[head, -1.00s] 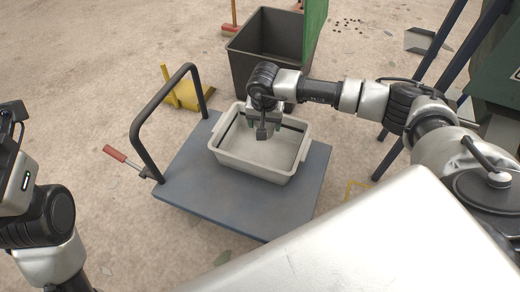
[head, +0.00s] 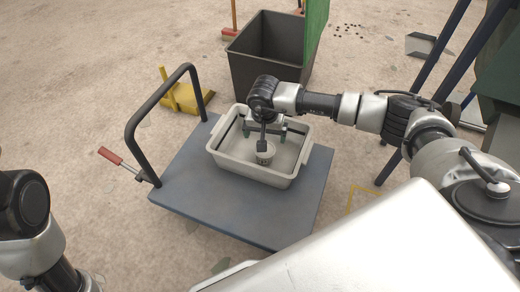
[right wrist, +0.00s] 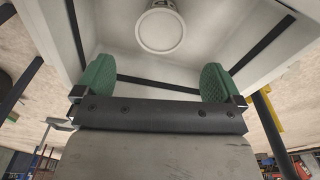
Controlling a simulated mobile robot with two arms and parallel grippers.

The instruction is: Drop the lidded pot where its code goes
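A small pale pot (head: 265,154) sits in the light grey tub (head: 229,168), near its middle. In the right wrist view the pot (right wrist: 160,29) shows as a round, pale shape with a lighter rim, on the tub floor beyond the fingertips. No code is readable. My right gripper (head: 266,133) is over the tub, above the pot, with its fingers apart. In the right wrist view its two green pads (right wrist: 157,80) are wide apart with nothing between them. Only part of my left arm shows at the left edge; its gripper is out of frame.
The tub stands on a blue-grey platform cart (head: 190,190) with a black handle (head: 139,128). Behind are a dark open bin (head: 262,65), a green panel (head: 314,30) and a yellow dustpan (head: 183,97). Blue legs (head: 425,62) stand at right. Open floor lies left.

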